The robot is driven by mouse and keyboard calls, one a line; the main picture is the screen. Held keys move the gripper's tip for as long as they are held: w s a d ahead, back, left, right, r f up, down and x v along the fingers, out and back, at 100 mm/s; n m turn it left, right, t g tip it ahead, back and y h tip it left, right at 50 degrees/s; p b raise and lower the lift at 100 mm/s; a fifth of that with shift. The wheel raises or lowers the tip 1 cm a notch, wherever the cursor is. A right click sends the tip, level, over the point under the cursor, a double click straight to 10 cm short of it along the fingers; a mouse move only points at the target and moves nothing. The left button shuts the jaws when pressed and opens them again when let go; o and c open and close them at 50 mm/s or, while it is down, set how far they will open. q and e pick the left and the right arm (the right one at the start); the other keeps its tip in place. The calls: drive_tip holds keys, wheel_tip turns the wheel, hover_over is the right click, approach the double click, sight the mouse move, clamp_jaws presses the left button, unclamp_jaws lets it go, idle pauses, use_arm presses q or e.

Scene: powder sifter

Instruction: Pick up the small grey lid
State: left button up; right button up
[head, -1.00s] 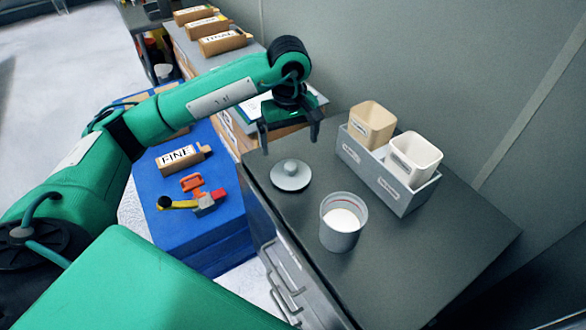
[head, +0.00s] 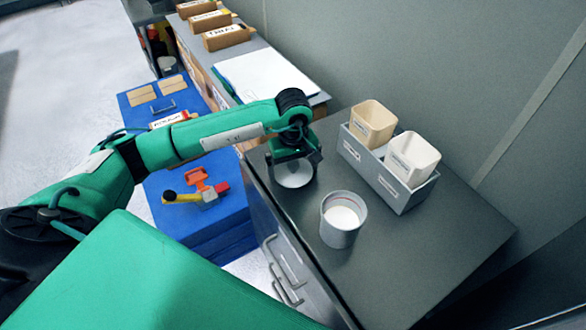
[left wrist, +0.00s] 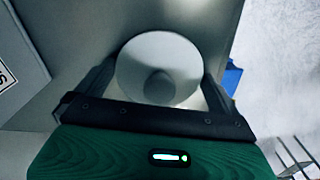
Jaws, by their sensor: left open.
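The small grey lid (head: 293,178) lies on the dark counter (head: 420,250), left of the grey cup of white powder (head: 343,222). My left gripper (head: 292,172) is open, directly above the lid, and hides part of it in the head view. In the left wrist view the round lid (left wrist: 160,55) with its darker knob (left wrist: 159,86) sits between the two spread fingers of my left gripper (left wrist: 158,88). I cannot tell whether the fingers touch the rim. My right gripper is not in view.
A grey holder (head: 385,183) with a tan cup (head: 372,125) and a white cup (head: 413,157) stands near the wall. A blue case (head: 225,240) with a red and yellow tool (head: 200,190) is left of the counter. The counter's right side is clear.

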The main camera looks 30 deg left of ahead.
use_arm(q)
drive_tip(key=c, duration=0.6)
